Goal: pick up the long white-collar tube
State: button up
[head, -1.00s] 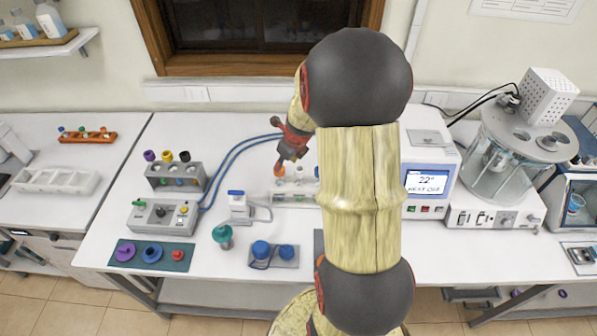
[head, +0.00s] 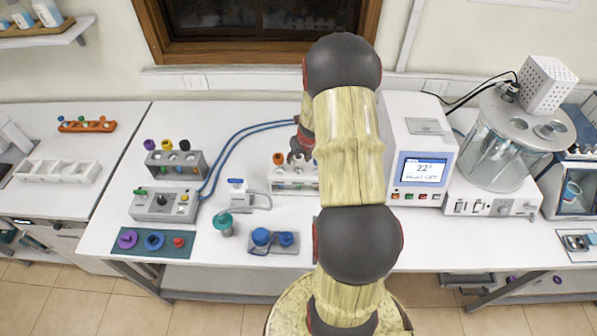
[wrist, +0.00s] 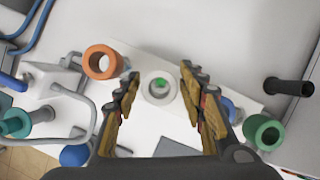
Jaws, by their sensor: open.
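The white-collar tube (wrist: 158,88) shows in the wrist view as a pale ring with a green centre, seen from above in a white rack (wrist: 150,50). My gripper (wrist: 160,90) is open, with one finger on each side of this ring; I cannot tell whether they touch it. In the head view my gripper (head: 300,155) is over the rack (head: 290,186), and my arm hides the rack's right part. The tube's length cannot be judged from above. An orange-collar tube (wrist: 102,62) stands left of it and also shows in the head view (head: 279,159).
A green-collar piece (wrist: 263,132) is at the right of the wrist view, with a dark peg (wrist: 289,86) above it. A white clamp-like device (head: 238,195) stands left of the rack. The display machine (head: 421,165) stands to the right. Table in front is partly clear.

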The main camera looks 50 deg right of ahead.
jog(key=shift+c, duration=1.4)
jog(key=c, duration=0.7)
grip_shut()
